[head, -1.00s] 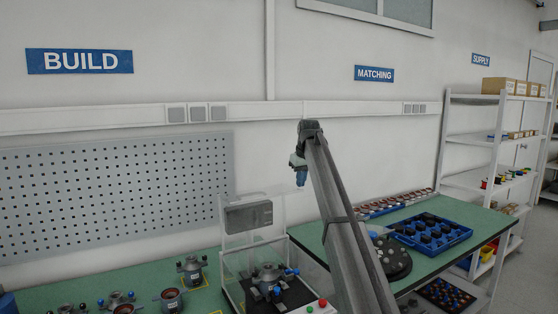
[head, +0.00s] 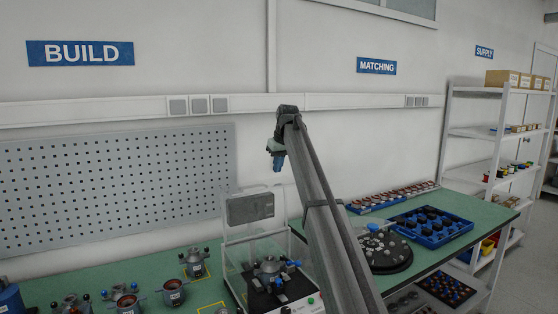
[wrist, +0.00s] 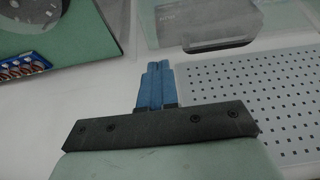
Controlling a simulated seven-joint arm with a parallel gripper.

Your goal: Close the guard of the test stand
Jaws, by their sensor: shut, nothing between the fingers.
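The test stand (head: 233,283) stands on the green bench, with a metal stator part (head: 268,267) on its dark bed. Its clear guard (head: 281,209) appears raised, standing upright around the grey box (head: 250,207) at the back. The guard's exact edges are hard to see. My gripper (head: 278,170) is above and slightly right of the guard's top, fingers pointing down, apart from it. In the wrist view its blue fingers (wrist: 155,66) are shut and empty. A clear edge and the grey box (wrist: 205,24) show beyond the fingertips there.
Several stator parts (head: 125,300) stand on the bench left of the stand. To the right are a dark round tray (head: 385,262) and a blue tray (head: 460,236). A perforated wall panel (head: 110,185) is behind the bench. The air above the stand is open.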

